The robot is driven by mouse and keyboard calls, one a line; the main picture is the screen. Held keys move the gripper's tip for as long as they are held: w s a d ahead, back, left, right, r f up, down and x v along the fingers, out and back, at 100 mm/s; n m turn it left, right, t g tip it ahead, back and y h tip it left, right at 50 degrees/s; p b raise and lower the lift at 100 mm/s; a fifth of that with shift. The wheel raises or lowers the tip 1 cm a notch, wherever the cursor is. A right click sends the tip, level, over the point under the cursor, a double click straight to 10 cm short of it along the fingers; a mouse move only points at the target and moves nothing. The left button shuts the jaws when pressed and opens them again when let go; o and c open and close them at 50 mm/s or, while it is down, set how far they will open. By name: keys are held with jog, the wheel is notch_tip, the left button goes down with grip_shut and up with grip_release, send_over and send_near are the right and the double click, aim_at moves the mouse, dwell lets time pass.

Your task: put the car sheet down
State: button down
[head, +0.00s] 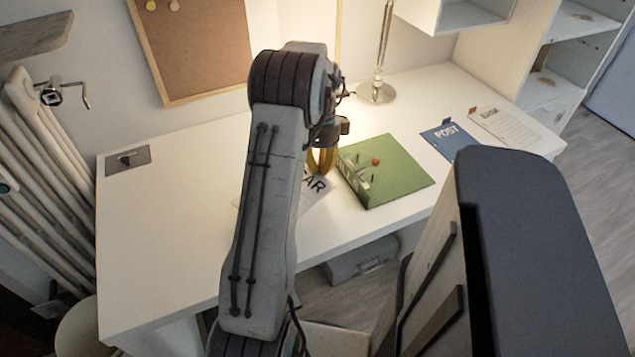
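The car sheet (319,190) is a pale sheet with large dark letters, of which "AR" shows. It is over the white desk, left of the green sheet, and my arm hides its middle and much of its lettering. My gripper (321,172) has yellow fingers and is pointed down at the sheet's far edge. The arm covers part of the fingers, so I cannot tell whether they are open or pinch the paper. I also cannot tell whether the sheet lies flat on the desk or is slightly raised.
A green sheet (400,178) with small items on it lies just right of my gripper. A blue "POST" sheet (451,138) and a white sheet (505,127) lie farther right. A lamp base (376,92) stands behind.

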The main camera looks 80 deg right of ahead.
jog(key=shift+f+b, duration=0.3)
jog(key=shift+f, duration=2.25)
jog(key=shift+f, duration=0.1)
jog(key=c, duration=1.4)
grip_release()
jog(key=r, duration=0.4)
jog(key=r+p, duration=0.1)
jog(key=r, duration=0.3)
jog(key=d+r, duration=0.1)
jog(key=r, duration=0.3)
jog(key=shift+r+p, duration=0.1)
jog(key=shift+p, duration=0.25)
